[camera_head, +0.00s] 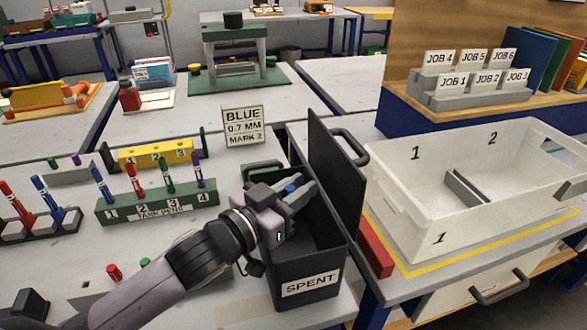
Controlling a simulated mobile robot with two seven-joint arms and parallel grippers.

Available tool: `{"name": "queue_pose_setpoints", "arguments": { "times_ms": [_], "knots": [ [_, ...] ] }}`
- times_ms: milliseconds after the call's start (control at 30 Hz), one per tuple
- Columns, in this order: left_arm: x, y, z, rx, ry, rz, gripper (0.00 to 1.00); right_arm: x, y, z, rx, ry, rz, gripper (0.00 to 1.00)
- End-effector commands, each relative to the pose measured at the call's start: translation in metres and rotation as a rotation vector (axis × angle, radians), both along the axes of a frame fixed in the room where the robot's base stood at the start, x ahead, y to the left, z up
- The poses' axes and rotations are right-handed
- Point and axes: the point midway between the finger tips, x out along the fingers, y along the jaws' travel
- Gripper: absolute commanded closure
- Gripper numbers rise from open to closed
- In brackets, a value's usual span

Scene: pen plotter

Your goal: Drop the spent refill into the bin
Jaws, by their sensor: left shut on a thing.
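The black bin marked SPENT (309,286) stands at the right edge of the near table, with its black lid (336,175) standing open on its right side. My left gripper (297,192) is over the bin's opening. It is shut on a small piece with a blue end, the spent refill (291,188). Most of the refill is hidden by the fingers. My left arm covers part of the bin's left side. My right gripper is not in view.
A green rack (158,207) with several coloured pens stands left of the bin. A sign reading BLUE 0.7 MM MARK 2 (243,127) stands behind it. A white two-part tray (400,205) is right of the lid. A red block (375,249) lies between lid and tray.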

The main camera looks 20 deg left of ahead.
Motion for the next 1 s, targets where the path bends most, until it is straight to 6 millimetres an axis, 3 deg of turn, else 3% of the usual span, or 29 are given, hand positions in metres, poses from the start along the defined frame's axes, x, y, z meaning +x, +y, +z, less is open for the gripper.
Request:
{"name": "queue_pose_setpoints", "arguments": {
  "times_ms": [300,333,400,767,1000],
  "knots": [
    [0.005,0.001,0.009,-0.006,-0.028,0.006,1.0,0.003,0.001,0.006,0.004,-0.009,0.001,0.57],
    [0.005,0.001,0.01,-0.007,-0.03,0.006,0.69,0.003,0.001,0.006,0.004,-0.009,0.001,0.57],
    [0.005,0.002,0.011,-0.008,-0.033,0.006,0.49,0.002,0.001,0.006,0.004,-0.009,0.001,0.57],
    [0.002,0.003,0.014,-0.014,-0.037,0.007,0.49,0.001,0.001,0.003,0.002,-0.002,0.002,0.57],
    [-0.023,0.015,0.008,-0.008,-0.024,0.006,0.49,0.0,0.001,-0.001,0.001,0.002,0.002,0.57]
  ]
}}
